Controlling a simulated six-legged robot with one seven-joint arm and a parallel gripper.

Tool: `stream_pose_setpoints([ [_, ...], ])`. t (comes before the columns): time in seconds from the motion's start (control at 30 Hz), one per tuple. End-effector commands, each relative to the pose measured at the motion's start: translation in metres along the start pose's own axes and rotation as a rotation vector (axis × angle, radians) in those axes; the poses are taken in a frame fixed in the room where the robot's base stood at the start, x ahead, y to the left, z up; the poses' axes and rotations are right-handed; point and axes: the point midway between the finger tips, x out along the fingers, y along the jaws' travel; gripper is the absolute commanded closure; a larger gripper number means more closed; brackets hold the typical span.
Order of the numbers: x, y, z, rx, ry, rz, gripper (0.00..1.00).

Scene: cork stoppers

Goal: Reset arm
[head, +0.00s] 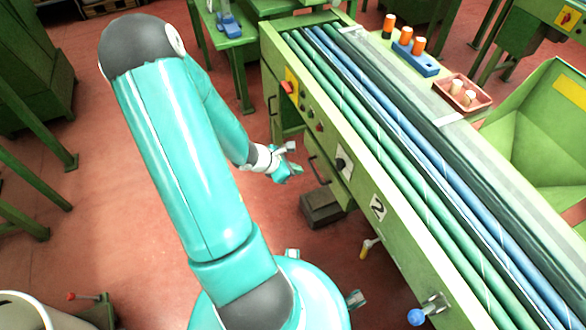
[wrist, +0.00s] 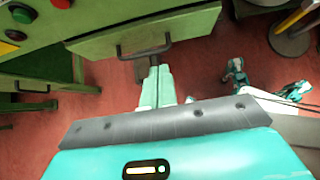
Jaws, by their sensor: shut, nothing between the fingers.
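My gripper (head: 291,166) hangs in the open beside the green machine (head: 368,205), to the left of its front panel in the head view. In the wrist view my gripper (wrist: 158,68) shows as two pale green fingers lying side by side, shut and empty. Beyond the fingertips is a green drawer front with a dark handle (wrist: 143,50). The fingers look apart from the handle, though the exact gap is hard to tell. The cork stoppers (head: 463,93) seem to be the small pale pieces in a reddish tray (head: 443,88) on the machine's far side.
A blue block (head: 426,68) with orange-topped pieces stands behind the tray. Long green and blue rollers run along the machine. Knobs and a lever with a blue ball (head: 416,317) stick out of its front. A dark box (head: 322,209) sits on the floor below.

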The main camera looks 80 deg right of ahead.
Motion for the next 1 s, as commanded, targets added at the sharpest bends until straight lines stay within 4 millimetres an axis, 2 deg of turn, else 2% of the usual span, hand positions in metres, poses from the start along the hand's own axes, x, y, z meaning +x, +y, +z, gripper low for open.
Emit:
stream_pose_setpoints([
  [0.1,-0.007,0.000,0.000,0.000,0.001,0.001,1.00],
  [0.43,-0.011,0.001,-0.001,0.003,0.003,0.004,1.00],
  [0.53,-0.028,0.009,-0.005,0.039,0.015,0.027,1.00],
  [0.67,-0.076,0.028,-0.015,0.146,0.057,0.086,1.00],
  [0.8,-0.147,0.043,-0.030,0.292,0.144,0.153,1.00],
  [1.0,-0.248,0.040,-0.055,0.465,0.311,0.209,1.00],
])
